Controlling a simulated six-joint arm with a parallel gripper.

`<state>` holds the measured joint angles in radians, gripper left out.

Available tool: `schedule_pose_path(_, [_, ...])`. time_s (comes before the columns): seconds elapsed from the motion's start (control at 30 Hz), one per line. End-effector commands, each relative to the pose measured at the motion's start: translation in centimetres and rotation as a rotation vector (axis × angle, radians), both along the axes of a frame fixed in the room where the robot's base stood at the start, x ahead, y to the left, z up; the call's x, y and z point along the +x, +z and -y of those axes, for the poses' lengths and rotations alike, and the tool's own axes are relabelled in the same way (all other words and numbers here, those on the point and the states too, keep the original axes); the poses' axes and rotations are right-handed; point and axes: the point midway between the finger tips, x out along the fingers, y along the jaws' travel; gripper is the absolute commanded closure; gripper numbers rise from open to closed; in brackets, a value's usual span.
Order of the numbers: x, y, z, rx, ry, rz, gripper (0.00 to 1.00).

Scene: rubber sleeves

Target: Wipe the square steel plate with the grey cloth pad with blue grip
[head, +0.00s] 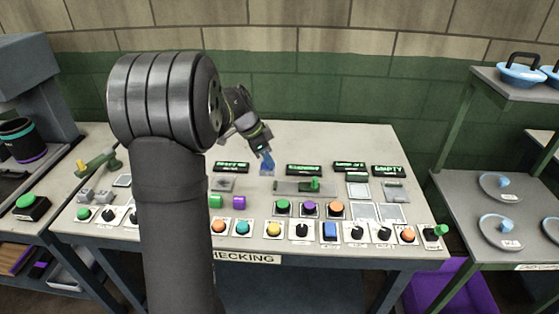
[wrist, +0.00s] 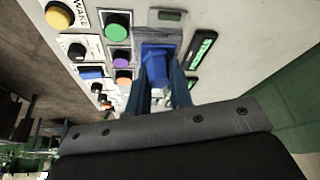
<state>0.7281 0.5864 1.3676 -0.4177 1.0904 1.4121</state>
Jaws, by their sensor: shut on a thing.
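My gripper (head: 265,155) is over the back middle of the table, pointing down. It is shut on the blue grip (head: 267,162) of the cloth pad. In the wrist view the blue grip (wrist: 157,65) sits between the two fingers. A small pale patch shows under the grip in the head view; I cannot tell whether the pad touches the surface. Several flat grey square plates lie on the table, one at the left (head: 224,184) and one at the right (head: 395,191). I cannot tell which is the steel plate named in the task.
Green-lettered display signs (head: 304,170) stand along the table's back part. Rows of coloured buttons and knobs (head: 310,208) fill the front. A slider with a green handle (head: 313,185) lies right of the gripper. A shelf (head: 478,205) with round lids stands at the right.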

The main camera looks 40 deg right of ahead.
Motion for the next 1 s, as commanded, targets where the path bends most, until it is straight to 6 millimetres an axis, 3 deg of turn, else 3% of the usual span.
schedule_pose_path(0.03, [2.1,-0.3,-0.9,0.001,0.009,0.000,0.98])
schedule_pose_path(0.2, [7.5,-0.8,-3.8,0.000,0.006,0.000,0.98])
schedule_pose_path(0.4, [11.0,-1.2,-6.1,-0.002,0.001,-0.001,0.98])
schedule_pose_path(0.67, [11.5,-2.3,-6.5,-0.001,-0.001,-0.002,0.98])
schedule_pose_path(1.0, [11.5,-5.3,-6.5,-0.001,-0.001,-0.003,0.98])
